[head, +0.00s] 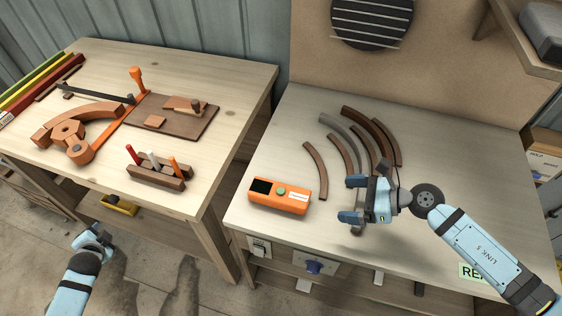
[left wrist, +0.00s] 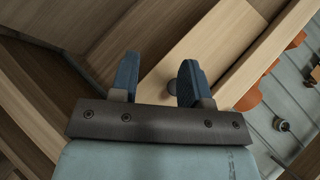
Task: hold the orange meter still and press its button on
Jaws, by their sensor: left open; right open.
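The orange meter (head: 279,196) lies on the right-hand workbench near its front left corner. It has a dark screen on its left part, a green button (head: 281,191) near the middle and a white label on its right. My right gripper (head: 350,199) is open and empty, to the right of the meter and apart from it, with its fingers towards the meter. My left gripper (head: 97,236) is low at the left, in front of the left bench and far from the meter. In the left wrist view its two blue fingers (left wrist: 158,80) are apart with nothing between them.
Several curved brown strips (head: 315,170) and a grey one lie behind the meter. The left bench (head: 232,85) carries wooden parts, an orange-handled tool and a block with pens (head: 157,171). A gap separates the benches. The right bench's front right is mostly clear.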

